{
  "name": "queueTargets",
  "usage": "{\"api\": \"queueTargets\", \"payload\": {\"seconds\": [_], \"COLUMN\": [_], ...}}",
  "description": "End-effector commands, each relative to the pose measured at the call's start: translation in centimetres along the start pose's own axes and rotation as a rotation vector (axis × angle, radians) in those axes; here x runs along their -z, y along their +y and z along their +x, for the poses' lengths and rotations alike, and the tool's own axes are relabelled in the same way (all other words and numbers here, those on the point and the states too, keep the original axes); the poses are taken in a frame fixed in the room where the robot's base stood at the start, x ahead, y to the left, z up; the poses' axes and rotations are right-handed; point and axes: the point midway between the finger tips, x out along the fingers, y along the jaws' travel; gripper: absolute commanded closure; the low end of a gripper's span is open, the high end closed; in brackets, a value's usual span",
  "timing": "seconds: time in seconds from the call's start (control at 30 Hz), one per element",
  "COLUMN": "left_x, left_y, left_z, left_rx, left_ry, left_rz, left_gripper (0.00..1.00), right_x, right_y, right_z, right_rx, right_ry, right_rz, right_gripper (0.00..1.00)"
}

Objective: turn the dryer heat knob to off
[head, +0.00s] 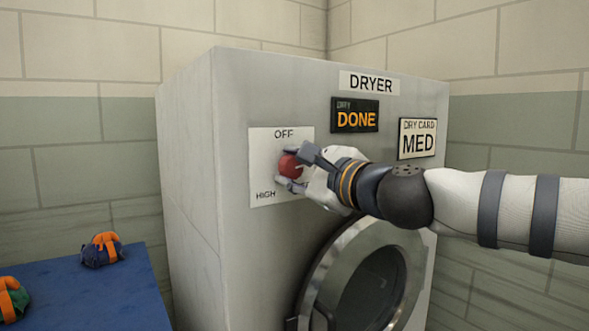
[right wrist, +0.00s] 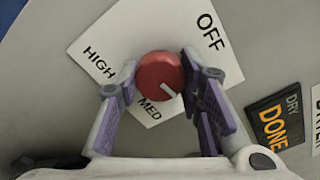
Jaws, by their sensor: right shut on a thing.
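The red heat knob (head: 289,165) sits on a white panel (head: 260,187) on the dryer front, with OFF at the top and HIGH at the lower left. The knob also shows in the right wrist view (right wrist: 160,74), where its white pointer line aims down and right, just beside MED on the side toward OFF. My right gripper (head: 290,167) is shut on the knob, with one finger on each side of it, as the right wrist view (right wrist: 160,88) shows. The head view hides MED behind the gripper. My left gripper is not in view.
The dryer (head: 190,160) has a DONE display (head: 355,115), a MED dry card (head: 417,138) and a round door (head: 325,275) below my right arm. A blue table (head: 90,295) at the lower left holds two small orange-trimmed bags (head: 102,250).

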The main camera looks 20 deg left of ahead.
Motion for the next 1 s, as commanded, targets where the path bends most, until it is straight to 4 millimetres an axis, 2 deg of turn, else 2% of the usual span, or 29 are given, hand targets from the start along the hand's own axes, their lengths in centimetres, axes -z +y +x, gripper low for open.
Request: {"api": "queueTargets", "payload": {"seconds": [1.0], "left_x": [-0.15], "left_y": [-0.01], "left_z": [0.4], "left_rx": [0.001], "left_ry": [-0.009], "left_rz": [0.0], "left_gripper": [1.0], "right_x": [-0.08], "right_y": [-0.09], "right_z": [0.0], "right_rx": [0.0], "right_ry": [0.0], "right_rz": [-0.962], "right_gripper": [0.94]}}
